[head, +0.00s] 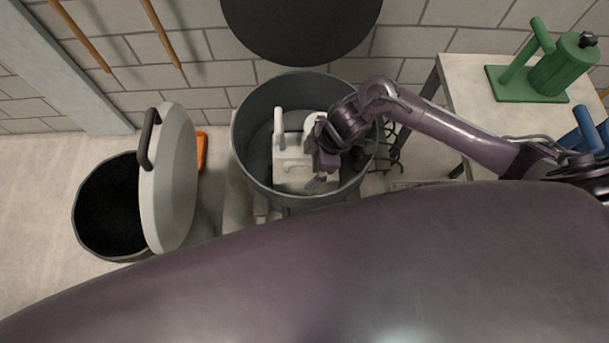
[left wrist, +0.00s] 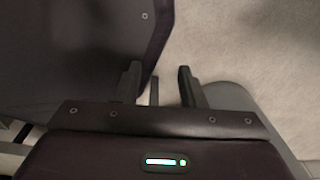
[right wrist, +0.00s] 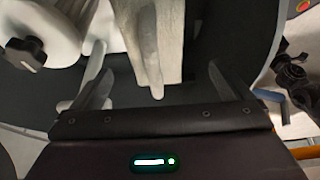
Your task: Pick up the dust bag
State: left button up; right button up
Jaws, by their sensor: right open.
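A pale, cloth-like tapered piece (right wrist: 155,45), which looks like the dust bag, lies between the parted fingers of my right gripper (right wrist: 157,78) in the right wrist view. The fingers stand apart on both sides of it, with gaps. In the head view my right gripper (head: 322,178) reaches down into a round grey tub (head: 243,150), over a white machine (head: 290,170) with an upright handle. My gripper and wrist hide part of it, and I cannot clearly pick out the bag there. My left gripper (left wrist: 157,85) is open and empty, seen only in the left wrist view.
A dark bin (head: 90,240) with a grey lid (head: 175,190) tilted on edge stands left of the tub. A large dark disc (head: 300,25) is behind. At right a table (head: 470,75) holds a green machine (head: 550,75) and a blue one (head: 588,130).

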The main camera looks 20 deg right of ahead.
aim_at(306, 174)
jog(key=x, duration=0.4)
jog(key=shift+w+r, duration=0.1)
jog(key=shift+w, duration=0.25)
jog(key=shift+a+f, duration=0.1)
jog(key=shift+f, duration=0.15)
jog(key=c, duration=2)
pick_arm(q)
jog(key=shift+w+f, duration=0.25)
jog(key=shift+w, duration=0.3)
pick_arm(e)
jog(key=shift+w+r, duration=0.15)
jog(key=shift+c, duration=0.7)
